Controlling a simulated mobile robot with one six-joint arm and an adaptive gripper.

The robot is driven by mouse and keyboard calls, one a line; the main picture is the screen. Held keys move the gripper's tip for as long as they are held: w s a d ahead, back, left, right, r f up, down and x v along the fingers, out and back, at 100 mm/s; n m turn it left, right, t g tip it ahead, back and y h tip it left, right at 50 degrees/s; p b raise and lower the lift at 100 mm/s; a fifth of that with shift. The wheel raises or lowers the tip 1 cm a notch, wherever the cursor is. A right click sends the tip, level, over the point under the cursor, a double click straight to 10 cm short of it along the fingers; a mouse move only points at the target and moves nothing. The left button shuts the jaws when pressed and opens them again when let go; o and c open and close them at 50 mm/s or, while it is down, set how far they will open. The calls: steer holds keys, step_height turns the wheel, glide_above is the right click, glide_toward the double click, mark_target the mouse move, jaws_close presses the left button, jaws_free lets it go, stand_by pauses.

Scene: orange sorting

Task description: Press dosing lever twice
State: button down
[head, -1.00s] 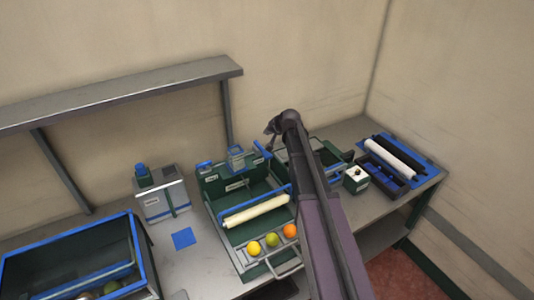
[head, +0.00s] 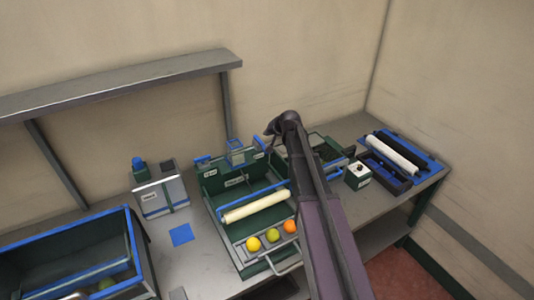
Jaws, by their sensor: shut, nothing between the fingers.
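A green machine (head: 210,192) with a cream roller (head: 255,208) stands in the middle of the bench. Several small blue parts stand along its back edge, with a clear blue-edged box (head: 236,157) among them. I cannot tell which part is the dosing lever. My gripper (head: 271,130) is small and dark at the end of my raised arm.
A yellow fruit (head: 253,244), a green one (head: 273,236) and an orange (head: 290,226) lie in the front tray. A grey box with a blue top piece (head: 158,198) stands left. A blue-rimmed bin (head: 128,212) is farther left. A small white-fronted box (head: 357,179) stands right.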

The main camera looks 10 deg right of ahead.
mark_target(262, 145)
steer(key=shift+f+b, duration=2.2)
steer(key=shift+f, duration=0.35)
steer(key=shift+f+b, duration=1.8)
stand_by(2.1)
steer(key=shift+r, duration=0.2)
stand_by(0.5)
steer(key=shift+r+p, duration=1.65)
steer(key=shift+p, duration=0.2)
